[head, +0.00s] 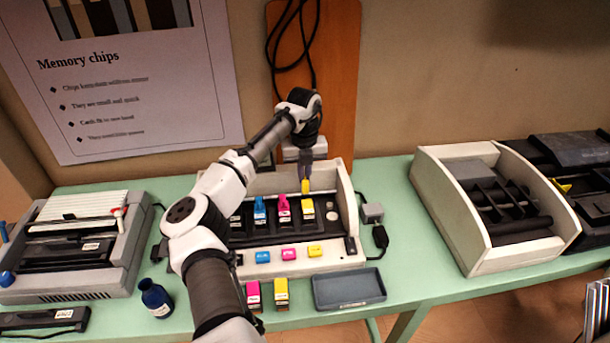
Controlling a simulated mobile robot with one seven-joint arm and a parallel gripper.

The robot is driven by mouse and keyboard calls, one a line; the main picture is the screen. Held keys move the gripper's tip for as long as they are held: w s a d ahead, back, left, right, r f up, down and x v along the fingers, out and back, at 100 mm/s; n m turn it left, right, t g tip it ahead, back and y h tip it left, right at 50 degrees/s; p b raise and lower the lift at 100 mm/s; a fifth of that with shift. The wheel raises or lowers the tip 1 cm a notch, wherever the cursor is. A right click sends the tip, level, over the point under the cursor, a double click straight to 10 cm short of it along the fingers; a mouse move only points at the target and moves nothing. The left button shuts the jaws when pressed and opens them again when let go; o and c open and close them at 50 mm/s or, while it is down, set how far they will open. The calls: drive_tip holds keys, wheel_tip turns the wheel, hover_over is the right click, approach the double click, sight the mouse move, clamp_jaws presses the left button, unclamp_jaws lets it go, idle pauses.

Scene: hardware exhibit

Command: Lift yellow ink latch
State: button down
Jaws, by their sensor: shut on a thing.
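The open white printer (343,195) stands in the middle of the green table. Its row of ink slots shows a blue ink latch (259,208), a magenta ink latch (283,205) and, at the right, a yellow ink cartridge (308,211). The yellow ink latch (305,187) stands up at the top of that cartridge. My gripper (305,179) reaches down from above and is shut on the yellow latch. My arm covers the left part of the printer and its slots.
A magenta cartridge (253,295), a yellow cartridge (281,293) and a dark tray (348,290) lie in front of the printer. A blue bottle (156,300) and a grey machine (70,250) are left.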

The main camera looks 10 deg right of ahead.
drive_tip(key=shift+w+f+g, duration=0.3)
drive_tip(key=shift+g, duration=0.6)
drive_tip(key=c, duration=1.6)
unclamp_jaws()
drive_tip(key=shift+w, duration=0.1)
wheel_tip(320, 180, up, 14)
drive_tip(key=w, duration=0.2)
drive_tip(key=shift+w+f+b, duration=0.15)
drive_tip(key=shift+w+b, duration=0.15)
drive_tip(key=shift+b, duration=0.1)
